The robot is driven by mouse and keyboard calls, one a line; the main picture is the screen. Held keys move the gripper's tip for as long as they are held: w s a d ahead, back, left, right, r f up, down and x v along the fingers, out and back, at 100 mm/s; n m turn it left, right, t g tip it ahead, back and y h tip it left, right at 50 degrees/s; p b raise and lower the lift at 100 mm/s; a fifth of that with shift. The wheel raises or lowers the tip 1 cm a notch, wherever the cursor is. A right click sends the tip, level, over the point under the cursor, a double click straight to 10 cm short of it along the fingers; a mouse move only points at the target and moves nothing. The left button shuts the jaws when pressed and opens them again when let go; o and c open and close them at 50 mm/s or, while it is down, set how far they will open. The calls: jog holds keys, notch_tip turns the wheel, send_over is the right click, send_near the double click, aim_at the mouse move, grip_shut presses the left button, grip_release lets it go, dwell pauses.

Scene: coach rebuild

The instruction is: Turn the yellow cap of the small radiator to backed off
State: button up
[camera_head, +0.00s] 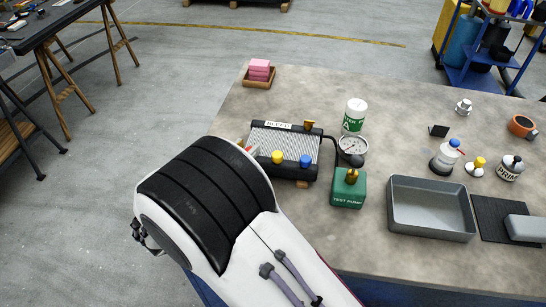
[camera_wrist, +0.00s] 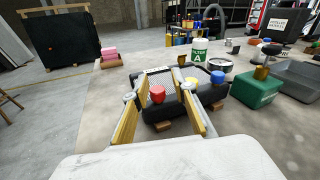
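The small radiator (camera_head: 285,135) is a black-framed block with a pale finned face and a white label, lying on the bench. Its yellow cap (camera_head: 277,157) is on the near edge, left of the blue cap (camera_head: 305,160). In the wrist view, a red cap (camera_wrist: 157,94), the yellow cap (camera_wrist: 192,82) and the blue cap (camera_wrist: 217,77) stand in a row. My gripper (camera_wrist: 154,95) is open, with the red cap showing between its fingers and the yellow cap just right of the right finger. No contact is clear.
A green test pump (camera_head: 348,190), a gauge (camera_head: 352,147) and a white-and-green canister (camera_head: 354,115) stand right of the radiator. A grey tray (camera_head: 431,183) lies further right. Pink blocks (camera_head: 260,68) sit in a holder at the back left. Bare bench lies in front of the tray.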

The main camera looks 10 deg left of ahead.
aim_at(273, 158)
jog(key=s+f+m+h, duration=0.1)
jog(key=s+d+f+m+h, duration=0.1)
jog(key=s+m, duration=0.1)
jog(key=s+d+f+m+g+h, duration=0.1)
jog(key=shift+s+d+h, duration=0.15)
jog(key=shift+d+h, duration=0.1)
jog(key=shift+h, duration=0.15)
jog(key=shift+x, duration=3.9)
grip_shut()
